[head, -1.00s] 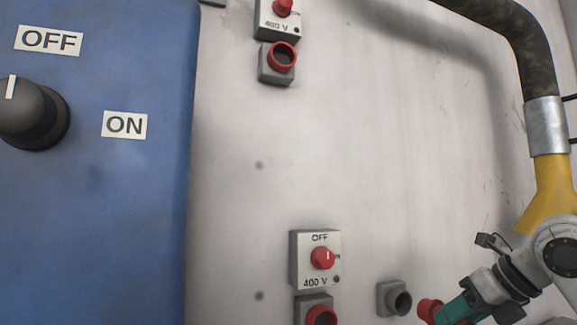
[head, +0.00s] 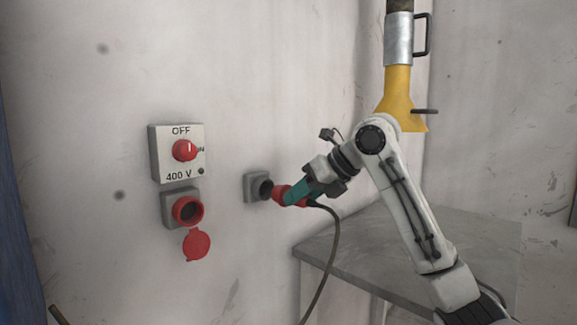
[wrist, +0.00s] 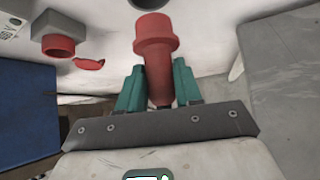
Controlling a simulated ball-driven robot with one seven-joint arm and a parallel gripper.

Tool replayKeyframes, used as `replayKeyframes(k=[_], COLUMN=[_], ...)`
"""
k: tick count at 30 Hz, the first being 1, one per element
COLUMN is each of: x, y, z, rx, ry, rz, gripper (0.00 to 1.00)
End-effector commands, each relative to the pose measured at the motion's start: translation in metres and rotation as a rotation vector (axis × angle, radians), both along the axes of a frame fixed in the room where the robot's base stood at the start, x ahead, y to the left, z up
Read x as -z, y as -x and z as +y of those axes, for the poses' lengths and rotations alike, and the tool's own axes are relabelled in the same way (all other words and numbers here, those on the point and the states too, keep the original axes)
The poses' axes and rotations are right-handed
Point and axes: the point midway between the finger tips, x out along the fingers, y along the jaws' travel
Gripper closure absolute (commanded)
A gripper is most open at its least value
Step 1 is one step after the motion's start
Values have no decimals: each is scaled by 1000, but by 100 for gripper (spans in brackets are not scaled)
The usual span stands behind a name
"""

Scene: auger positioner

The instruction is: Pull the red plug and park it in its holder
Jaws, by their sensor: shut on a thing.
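The red plug (head: 280,193) is held in the green fingers of my gripper (head: 301,191), with its dark cable hanging below. In the wrist view the plug (wrist: 156,50) stands between the two fingers (wrist: 157,88), its wide end pointing away from me. The grey holder (head: 250,187) on the wall has a round dark opening just in front of the plug's end. Its dark opening also shows at the top of the wrist view (wrist: 149,3). Plug and holder look very close; I cannot tell whether they touch. The red-rimmed socket (head: 188,210) at left is empty.
A switch box (head: 177,152) marked OFF and 400 V with a red knob sits above the socket. The red lid (head: 197,245) hangs open below it. A grey table (head: 450,240) stands at right under my arm. A yellow pipe end (head: 400,100) hangs above.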

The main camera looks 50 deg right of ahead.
Motion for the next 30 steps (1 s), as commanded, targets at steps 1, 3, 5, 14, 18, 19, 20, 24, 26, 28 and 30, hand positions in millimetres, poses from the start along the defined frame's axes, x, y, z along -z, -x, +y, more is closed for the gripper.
replayKeyframes(k=[1, 3, 5, 14, 18, 19, 20, 24, 26, 28, 30], x=[-1, -1, -1, 0, 0, 0, 0, 0, 0, 0, 0], y=[-5, -10, -14, -25, -26, -26, -25, -25, -25, -25, -25], z=[0, 0, 0, 0, 0, 0, 0, 0, 0, 0, 0], rx=[-1, 0, 0, -1, 0, 0, 0, 0, 0, 0, 0], ry=[-1, 0, 1, 0, 1, 1, 1, 1, 1, 1, 0], rz=[0, 0, -1, -2, -3, -3, -3, -3, -3, -3, -3], gripper=[100, 100, 100, 100, 100, 100, 100, 100, 100, 100, 100])
